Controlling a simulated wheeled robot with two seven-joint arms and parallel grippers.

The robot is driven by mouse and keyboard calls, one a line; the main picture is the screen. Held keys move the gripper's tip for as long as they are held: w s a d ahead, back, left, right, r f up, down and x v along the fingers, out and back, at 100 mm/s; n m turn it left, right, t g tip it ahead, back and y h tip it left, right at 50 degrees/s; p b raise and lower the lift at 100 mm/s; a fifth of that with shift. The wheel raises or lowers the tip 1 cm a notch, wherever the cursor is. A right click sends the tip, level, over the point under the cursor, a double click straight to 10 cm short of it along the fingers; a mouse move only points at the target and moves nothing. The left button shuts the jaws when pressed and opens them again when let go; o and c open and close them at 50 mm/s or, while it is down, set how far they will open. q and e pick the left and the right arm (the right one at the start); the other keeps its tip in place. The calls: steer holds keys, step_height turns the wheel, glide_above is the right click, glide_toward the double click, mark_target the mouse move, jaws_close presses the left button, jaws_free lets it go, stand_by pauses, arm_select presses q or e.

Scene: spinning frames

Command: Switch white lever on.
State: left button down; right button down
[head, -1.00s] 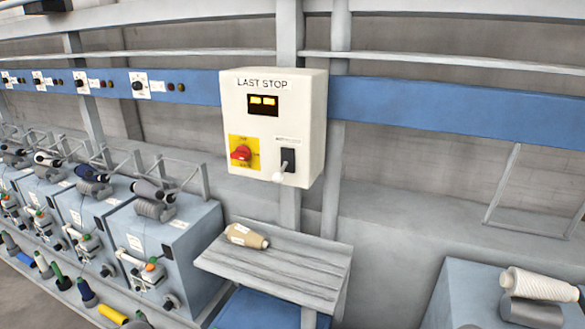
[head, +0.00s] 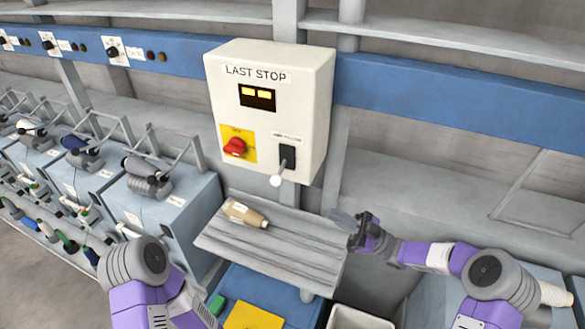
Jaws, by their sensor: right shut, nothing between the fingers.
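The white lever (head: 279,173) sticks out of a black slot plate at the lower right of the white LAST STOP control box (head: 222,90). Its round white knob hangs down and out at the box's lower edge. My right gripper (head: 345,219) comes in from the right, below and to the right of the lever, clear of it. It is shut and empty. My left arm (head: 150,285) shows at the bottom left, but its gripper is not in view.
A red rotary knob (head: 235,147) on a yellow plate sits left of the lever. Below the box, a grey slatted shelf (head: 290,262) holds a tan yarn cone (head: 245,214). Grey spinning machines (head: 180,210) line the left. A white bin (head: 355,318) and a yellow item (head: 253,316) are at the bottom.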

steer(key=p, duration=0.4)
glide_toward(276, 181)
steer(key=w+f+x, duration=0.1)
steer(key=x, duration=0.4)
steer(key=shift+a+r, duration=0.2)
steer(key=shift+a, duration=0.05)
